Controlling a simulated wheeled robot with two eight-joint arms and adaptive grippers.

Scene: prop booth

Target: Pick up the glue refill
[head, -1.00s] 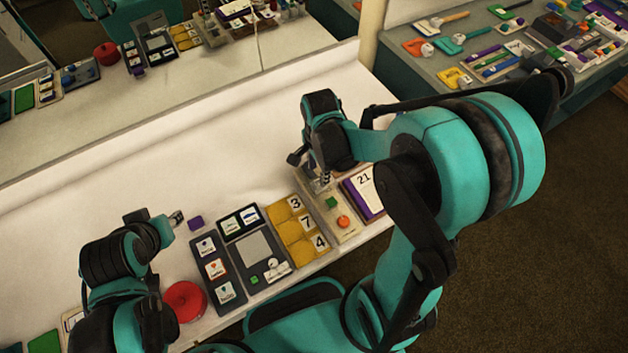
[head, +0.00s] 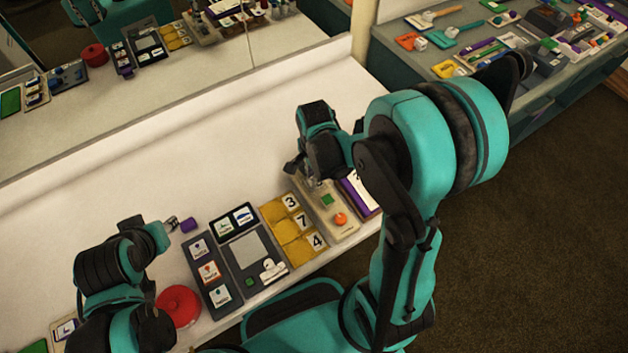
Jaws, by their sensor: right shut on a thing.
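I cannot pick out the glue refill with certainty. My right gripper (head: 313,181) is over the back end of a beige board (head: 347,230) with a green square (head: 327,200) and an orange knob (head: 340,219). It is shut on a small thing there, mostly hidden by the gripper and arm. My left gripper (head: 173,223) is low over the white table, with its tips close beside a small purple block (head: 188,225). I cannot tell whether it touches the block or how far its fingers are apart.
A dark label panel (head: 210,272), a grey-screened panel (head: 243,250) and a yellow number tray (head: 290,229) line the table's front edge. A red disc (head: 178,305) lies near my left arm. The white table (head: 220,140) is clear behind. A crowded side table (head: 412,72) stands at right.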

